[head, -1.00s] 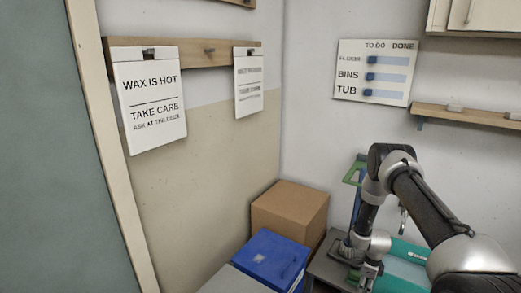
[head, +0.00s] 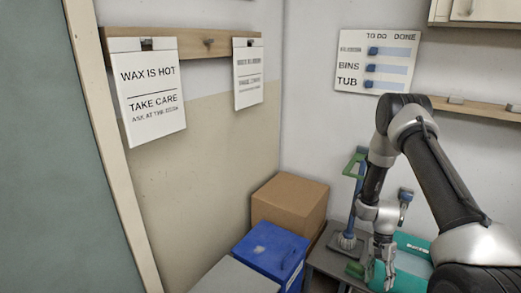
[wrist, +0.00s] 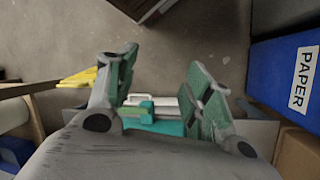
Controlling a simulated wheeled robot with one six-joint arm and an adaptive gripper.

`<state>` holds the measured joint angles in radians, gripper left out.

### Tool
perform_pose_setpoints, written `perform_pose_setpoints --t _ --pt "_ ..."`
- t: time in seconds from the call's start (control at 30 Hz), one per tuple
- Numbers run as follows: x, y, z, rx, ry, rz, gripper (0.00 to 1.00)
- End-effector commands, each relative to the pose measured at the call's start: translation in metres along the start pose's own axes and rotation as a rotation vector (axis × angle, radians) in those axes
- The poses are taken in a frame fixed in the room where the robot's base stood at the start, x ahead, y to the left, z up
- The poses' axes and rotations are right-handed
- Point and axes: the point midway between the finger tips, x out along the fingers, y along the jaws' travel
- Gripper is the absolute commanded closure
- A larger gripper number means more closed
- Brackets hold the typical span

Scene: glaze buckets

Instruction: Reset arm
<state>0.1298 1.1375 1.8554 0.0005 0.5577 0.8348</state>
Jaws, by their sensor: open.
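My gripper (head: 381,277) hangs from my arm at the lower right of the head view, above the grey bench and in front of the teal tub. In the wrist view my gripper (wrist: 163,68) has its two green-padded fingers spread apart, with nothing held between them. A teal object (wrist: 155,125) shows beyond and below the fingers there, apart from them as far as I can tell.
A blue bin (head: 272,250) and a cardboard box (head: 290,203) stand left of the bench (head: 326,262). A blue-handled brush (head: 356,200) stands behind my gripper. A wall shelf (head: 455,108) is at right. The wrist view shows a blue PAPER bin (wrist: 285,75) and yellow strips (wrist: 78,78).

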Motion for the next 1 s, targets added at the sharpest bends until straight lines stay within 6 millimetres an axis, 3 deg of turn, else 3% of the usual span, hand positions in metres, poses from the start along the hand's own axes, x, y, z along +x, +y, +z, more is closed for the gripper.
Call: perform_pose_setpoints --t 0.03,0.2,0.4,0.5,0.7,1.0 --pt "-0.029 0.007 0.009 -0.071 0.003 -0.001 0.49" --pt "-0.123 0.042 0.047 -0.346 0.013 -0.002 0.49" --pt "-0.218 0.092 0.102 -0.610 0.063 -0.023 0.49" --pt "-0.255 0.119 0.130 -0.715 0.105 -0.039 0.49" --pt "-0.308 0.173 0.184 -0.862 0.218 -0.081 0.49" --pt "-0.351 0.239 0.247 -0.916 0.481 -0.197 0.49"
